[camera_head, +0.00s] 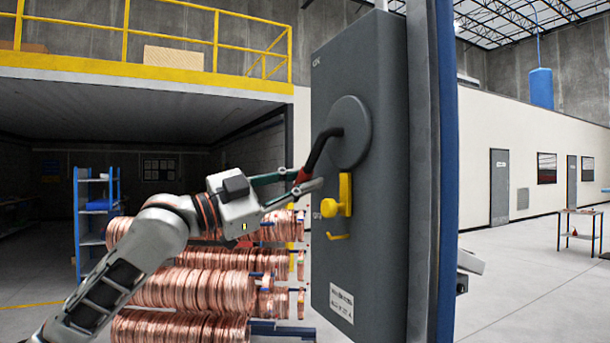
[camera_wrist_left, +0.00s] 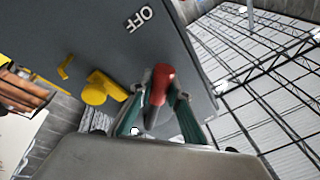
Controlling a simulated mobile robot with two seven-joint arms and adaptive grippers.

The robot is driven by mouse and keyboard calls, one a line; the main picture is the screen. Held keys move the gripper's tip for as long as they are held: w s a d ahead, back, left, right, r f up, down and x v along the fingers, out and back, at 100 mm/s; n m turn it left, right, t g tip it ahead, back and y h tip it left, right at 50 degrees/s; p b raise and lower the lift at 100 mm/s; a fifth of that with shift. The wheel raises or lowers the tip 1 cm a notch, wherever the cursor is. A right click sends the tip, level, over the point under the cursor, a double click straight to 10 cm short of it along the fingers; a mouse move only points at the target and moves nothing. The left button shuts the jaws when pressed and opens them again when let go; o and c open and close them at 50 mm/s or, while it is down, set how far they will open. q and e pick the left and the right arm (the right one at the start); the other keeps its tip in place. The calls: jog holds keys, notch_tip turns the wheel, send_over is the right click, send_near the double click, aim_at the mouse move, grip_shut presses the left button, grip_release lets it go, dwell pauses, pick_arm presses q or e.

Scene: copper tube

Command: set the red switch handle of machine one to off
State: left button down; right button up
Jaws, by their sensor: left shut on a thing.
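A dark grey switch box (camera_head: 385,215) stands on a blue-edged panel. On its side is a round grey hub (camera_head: 362,133) with a black lever (camera_head: 318,150) that bends out and down to the left, ending in a red handle (camera_head: 303,175). My left gripper (camera_head: 307,181) is shut on the red handle. In the left wrist view the red handle (camera_wrist_left: 160,82) is between the fingers (camera_wrist_left: 154,106). An OFF label (camera_wrist_left: 138,19) shows there on the box, and a mark near the top of the box in the head view looks like ON. My right gripper is not in view.
A yellow latch (camera_head: 344,196) and a small yellow hook (camera_head: 338,236) stick out from the box below the lever, close to my gripper. Copper tube coils (camera_head: 190,289) are stacked behind my left arm. The floor to the right of the panel (camera_head: 530,270) is largely clear.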

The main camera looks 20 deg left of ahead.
pick_arm(q)
jog(key=shift+d+f, duration=0.15)
jog(key=shift+f, duration=0.05)
jog(key=c, duration=1.9)
grip_release()
jog(key=v, duration=0.7)
jog(key=shift+s, duration=0.25)
jog(key=shift+a, duration=0.25)
